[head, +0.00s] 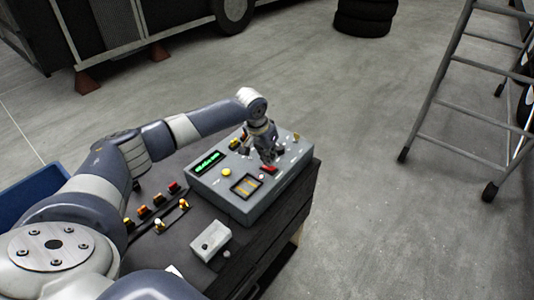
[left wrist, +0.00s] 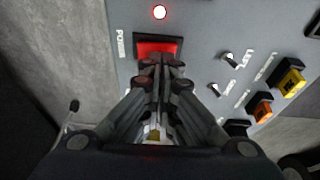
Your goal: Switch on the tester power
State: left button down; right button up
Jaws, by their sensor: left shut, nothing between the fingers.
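The grey tester box (head: 232,200) stands on a dark bench, its green display (head: 207,162) lit. The red power switch (head: 269,169) is on its top panel. In the left wrist view the switch (left wrist: 157,47) sits in a black frame beside the label "POWER", with a small red lamp (left wrist: 159,12) glowing above it. My left gripper (head: 268,158) points down at the panel, right by the switch. Its fingers (left wrist: 160,72) are shut and empty, their tips overlapping the switch's lower edge in the wrist view. I cannot tell whether they touch it. My right gripper is not in view.
Plugs and sockets (left wrist: 262,107) and small toggles (left wrist: 231,58) sit beside the switch. Several coloured connectors (head: 158,200) and a small white box (head: 211,241) lie on the bench. A ladder (head: 440,102) stands at the right on open floor.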

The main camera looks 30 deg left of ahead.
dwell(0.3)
pick_arm(q)
jog(key=r+p, duration=0.4)
jog(key=p, duration=0.1)
jog(key=shift+a+r, duration=0.25)
jog(key=shift+r, duration=0.1)
jog(key=shift+s+a+r+b, duration=0.2)
jog(key=shift+a+r+b, duration=0.3)
jog(key=shift+b, duration=0.3)
jog(key=a+b+v, duration=0.1)
jog(key=b+v, duration=0.1)
jog(key=v, duration=0.6)
jog(key=shift+f, duration=0.1)
